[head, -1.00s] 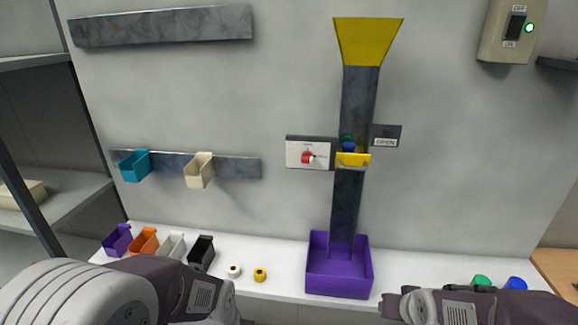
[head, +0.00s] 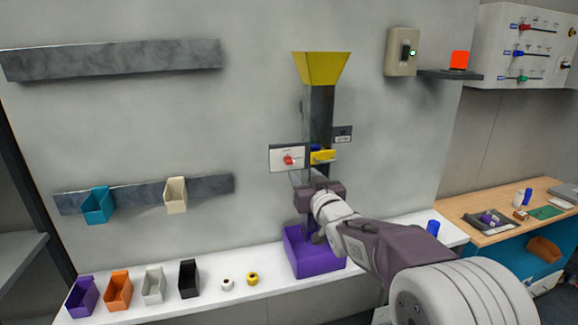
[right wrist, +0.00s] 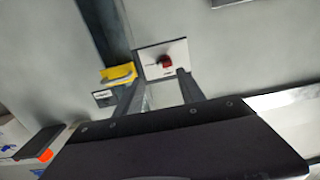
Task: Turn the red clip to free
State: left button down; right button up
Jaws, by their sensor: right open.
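A red clip (head: 289,160) sits on a white panel beside the dark chute. It also shows in the right wrist view (right wrist: 166,61), beyond the fingers; its label is too small to read. My right gripper (head: 303,178) is open in front of the chute, just below and to the right of the panel. In the right wrist view its fingers (right wrist: 157,92) are apart with nothing between them, and the clip lies past their tips, not touched. My left gripper is out of view.
A yellow gate (head: 323,156) crosses the chute (head: 319,107) right beside the panel. A purple bin (head: 313,266) stands below it.

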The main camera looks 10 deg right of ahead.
aim_at(290, 162)
jog(key=w+p, duration=0.1)
jog(key=w+a+r+p, duration=0.1)
jog(key=w, duration=0.1)
jog(key=w+a+p, duration=0.1)
jog(key=w, duration=0.1)
jog(key=shift+w+r, duration=0.15)
jog(key=shift+w, duration=0.1)
jog(key=shift+w+d+f+p, duration=0.2)
jog(key=shift+w+f+p, duration=0.05)
jog(key=shift+w, duration=0.4)
jog(key=shift+w+d+f+p, duration=0.2)
jog(key=shift+w+f, duration=0.05)
jog(key=shift+w, duration=0.35)
jog(key=shift+d, duration=0.15)
jog(key=shift+s, duration=0.15)
jog(key=shift+c, duration=0.4)
jog(key=shift+s+a+r, duration=0.1)
jog(key=shift+a+r, duration=0.05)
jog(key=shift+a, duration=0.1)
jog(key=c, duration=0.5)
jog(key=shift+a, duration=0.15)
grip_shut()
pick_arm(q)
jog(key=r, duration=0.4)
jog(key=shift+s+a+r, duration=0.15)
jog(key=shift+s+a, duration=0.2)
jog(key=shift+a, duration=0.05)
